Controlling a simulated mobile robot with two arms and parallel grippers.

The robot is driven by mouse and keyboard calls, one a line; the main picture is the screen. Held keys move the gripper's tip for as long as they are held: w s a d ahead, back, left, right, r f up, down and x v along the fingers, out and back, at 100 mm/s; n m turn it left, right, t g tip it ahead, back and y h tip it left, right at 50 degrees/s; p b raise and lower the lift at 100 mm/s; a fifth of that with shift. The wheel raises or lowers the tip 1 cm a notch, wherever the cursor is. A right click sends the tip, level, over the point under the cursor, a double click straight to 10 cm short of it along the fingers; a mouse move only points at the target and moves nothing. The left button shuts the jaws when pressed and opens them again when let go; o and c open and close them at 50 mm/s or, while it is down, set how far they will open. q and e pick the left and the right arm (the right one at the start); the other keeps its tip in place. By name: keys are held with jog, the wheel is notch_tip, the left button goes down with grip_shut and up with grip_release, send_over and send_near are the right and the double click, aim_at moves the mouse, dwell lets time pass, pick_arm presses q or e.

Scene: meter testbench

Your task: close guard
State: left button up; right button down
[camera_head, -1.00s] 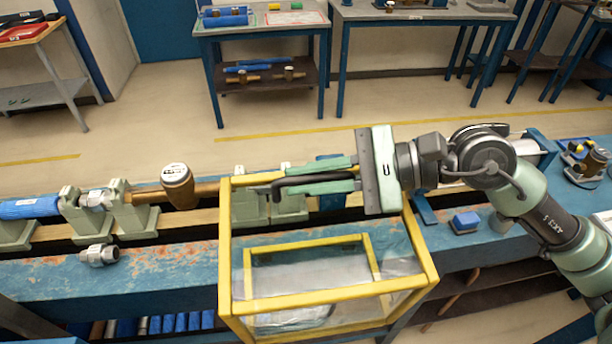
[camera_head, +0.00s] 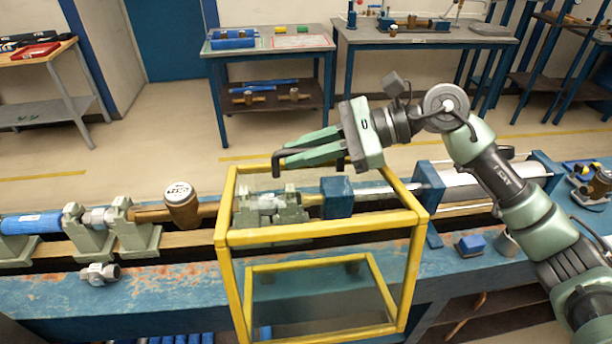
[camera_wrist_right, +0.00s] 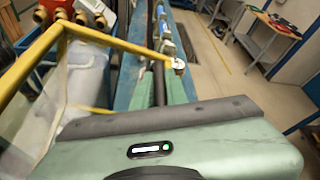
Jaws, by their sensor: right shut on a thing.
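The guard (camera_head: 322,234) is a yellow frame with clear panels. In the head view it stands at the front of the blue bench, and its upper part reaches over the pipe line. Grey-green clamps and a blue block (camera_head: 337,197) show through it. My right gripper (camera_head: 290,160) is at the far top edge of the guard, its green fingers shut on a dark handle bar (camera_head: 278,163). Whether the bar joins the frame is hidden by the fingers. In the right wrist view the dark bar (camera_wrist_right: 159,85) lies between the fingers, with the yellow frame (camera_wrist_right: 108,40) beside it. My left gripper is not in view.
A brass meter (camera_head: 182,205) sits in the line left of the guard. A large grey cylinder (camera_head: 490,187) lies to the right. Other tables stand behind clear floor.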

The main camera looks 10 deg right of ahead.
jog(key=w+f+m+g+b, duration=0.1)
jog(key=w+f+m, duration=0.1)
jog(key=w, duration=0.5)
jog(key=shift+w+g+b, duration=0.3)
jog(key=shift+w, duration=0.05)
